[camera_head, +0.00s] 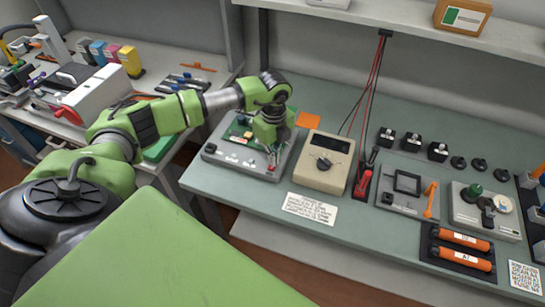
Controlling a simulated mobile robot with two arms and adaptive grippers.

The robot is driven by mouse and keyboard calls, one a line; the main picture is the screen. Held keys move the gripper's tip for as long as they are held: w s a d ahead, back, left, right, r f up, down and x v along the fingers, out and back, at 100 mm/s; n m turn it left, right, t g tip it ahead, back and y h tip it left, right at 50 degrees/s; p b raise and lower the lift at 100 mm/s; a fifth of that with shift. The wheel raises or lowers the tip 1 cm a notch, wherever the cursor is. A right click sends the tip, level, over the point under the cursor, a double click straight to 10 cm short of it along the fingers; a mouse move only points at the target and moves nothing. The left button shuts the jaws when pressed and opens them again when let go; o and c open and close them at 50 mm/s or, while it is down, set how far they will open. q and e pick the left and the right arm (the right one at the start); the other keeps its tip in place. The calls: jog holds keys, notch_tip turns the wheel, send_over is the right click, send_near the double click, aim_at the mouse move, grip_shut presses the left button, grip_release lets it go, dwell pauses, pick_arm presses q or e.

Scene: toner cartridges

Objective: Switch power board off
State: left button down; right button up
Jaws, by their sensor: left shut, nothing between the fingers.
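The power board (225,155) is a grey panel with a green circuit board and several small white parts, lying on the left end of the green bench. My left gripper (272,160) points down over the right side of the board, near a small red part at its front right edge. It is shut and holds nothing. I cannot tell whether its tips touch the board. The gripper and wrist hide part of the board, and the switch position is not clear. My right gripper is not in view.
A beige multimeter (327,162) stands right of the board, with red and black leads behind. A white label (310,208) lies in front. Orange cylinders (461,250) sit in a black tray farther right. A second table with toner cartridges (112,53) is at the left.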

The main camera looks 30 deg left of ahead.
pick_arm(q)
jog(key=shift+r+p, duration=2.2)
jog(key=shift+r, duration=1.15)
